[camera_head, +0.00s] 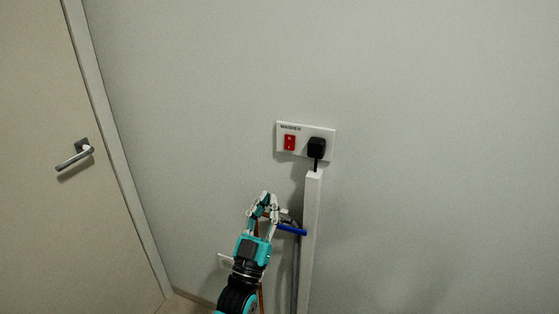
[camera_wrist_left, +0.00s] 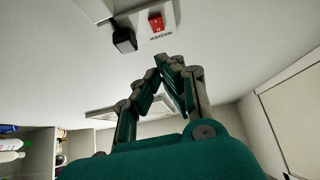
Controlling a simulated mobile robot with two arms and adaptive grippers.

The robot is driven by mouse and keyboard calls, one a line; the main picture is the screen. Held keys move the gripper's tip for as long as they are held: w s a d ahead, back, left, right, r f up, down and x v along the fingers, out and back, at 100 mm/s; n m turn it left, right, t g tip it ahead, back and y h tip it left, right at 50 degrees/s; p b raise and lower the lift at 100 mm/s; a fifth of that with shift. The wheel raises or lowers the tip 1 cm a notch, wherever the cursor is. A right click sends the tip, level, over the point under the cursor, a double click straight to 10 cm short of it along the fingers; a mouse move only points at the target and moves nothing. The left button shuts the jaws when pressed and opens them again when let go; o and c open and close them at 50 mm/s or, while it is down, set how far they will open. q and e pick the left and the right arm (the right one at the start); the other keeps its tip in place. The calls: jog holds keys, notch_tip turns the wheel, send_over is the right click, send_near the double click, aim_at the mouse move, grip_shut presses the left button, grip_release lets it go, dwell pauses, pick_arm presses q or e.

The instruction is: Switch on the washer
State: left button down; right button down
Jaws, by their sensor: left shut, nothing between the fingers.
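The washer outlet is a white wall plate (camera_head: 306,130) labelled "WASHER", with a red rocker switch (camera_head: 290,142) on its left and a black plug (camera_head: 316,147) on its right. In the left wrist view the red switch (camera_wrist_left: 156,22) and black plug (camera_wrist_left: 124,38) appear upside down, beyond the fingertips. My left gripper (camera_head: 266,197) is shut and empty, below and slightly left of the plate, apart from it. In the left wrist view its fingertips (camera_wrist_left: 168,62) meet below the switch. My right gripper is not in view.
A white vertical trunking (camera_head: 312,230) runs down from the plug. Beside it are a grey pipe (camera_head: 295,265) and a blue lever handle (camera_head: 291,229), close right of my left gripper. A door with a handle (camera_head: 75,155) stands at left. The wall around the plate is clear.

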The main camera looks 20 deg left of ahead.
pick_arm(q)
jog(key=shift+r, duration=0.2)
jog(key=shift+r, duration=0.1)
send_near(291, 137)
notch_tip(291, 137, up, 3)
jog(key=w+b, duration=0.1)
jog(key=w, duration=0.1)
jog(key=w+b, duration=0.1)
jog(key=w, duration=0.1)
jog(key=shift+d+f, duration=0.1)
jog(key=shift+f, duration=0.15)
jog(key=shift+r, duration=0.15)
